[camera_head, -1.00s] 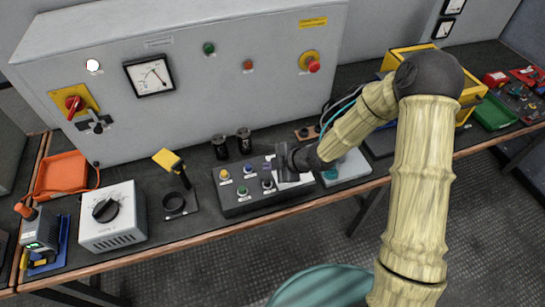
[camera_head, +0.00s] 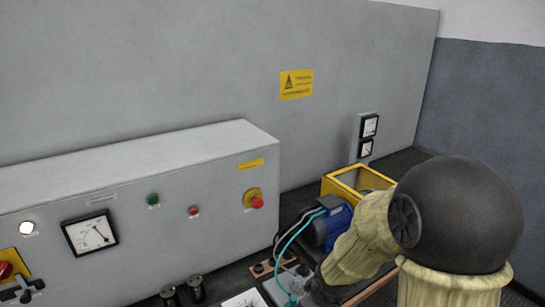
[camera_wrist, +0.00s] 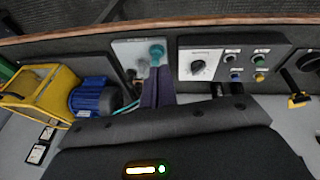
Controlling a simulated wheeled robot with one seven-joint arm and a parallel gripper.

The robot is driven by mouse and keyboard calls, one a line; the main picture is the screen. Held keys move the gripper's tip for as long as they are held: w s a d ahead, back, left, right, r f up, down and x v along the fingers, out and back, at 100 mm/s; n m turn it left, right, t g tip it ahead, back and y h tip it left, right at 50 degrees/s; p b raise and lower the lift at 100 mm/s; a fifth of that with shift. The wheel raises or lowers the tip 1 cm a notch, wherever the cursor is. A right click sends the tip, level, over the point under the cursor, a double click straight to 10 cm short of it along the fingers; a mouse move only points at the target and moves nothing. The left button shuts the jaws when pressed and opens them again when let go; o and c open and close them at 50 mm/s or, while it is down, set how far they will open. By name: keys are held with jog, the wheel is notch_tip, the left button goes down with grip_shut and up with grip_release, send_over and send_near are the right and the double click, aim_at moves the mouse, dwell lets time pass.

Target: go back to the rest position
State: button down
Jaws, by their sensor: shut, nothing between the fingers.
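My gripper (camera_wrist: 158,88) shows in the wrist view as two dark purple fingers side by side with nothing between them. It is shut and empty, above the bench near a pale plate with a teal part (camera_wrist: 157,52). In the head view, my arm comes in from the lower right. Its dark wrist shows at the bottom edge, and the fingers are out of view there.
A grey cabinet (camera_head: 150,195) with a meter (camera_head: 89,235) and red button (camera_head: 257,202) stands left. A blue motor (camera_head: 328,225) and yellow frame (camera_head: 345,188) are beyond my forearm. The wrist view shows a button box (camera_wrist: 215,67).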

jog(key=s+d+r+m+g, duration=0.1)
jog(key=s+d+r+m, duration=0.3)
jog(key=s+m, duration=0.3)
jog(key=shift+s+d+r+m+h, duration=0.3)
jog(key=shift+s+d+r+m, duration=0.1)
dwell(2.6)
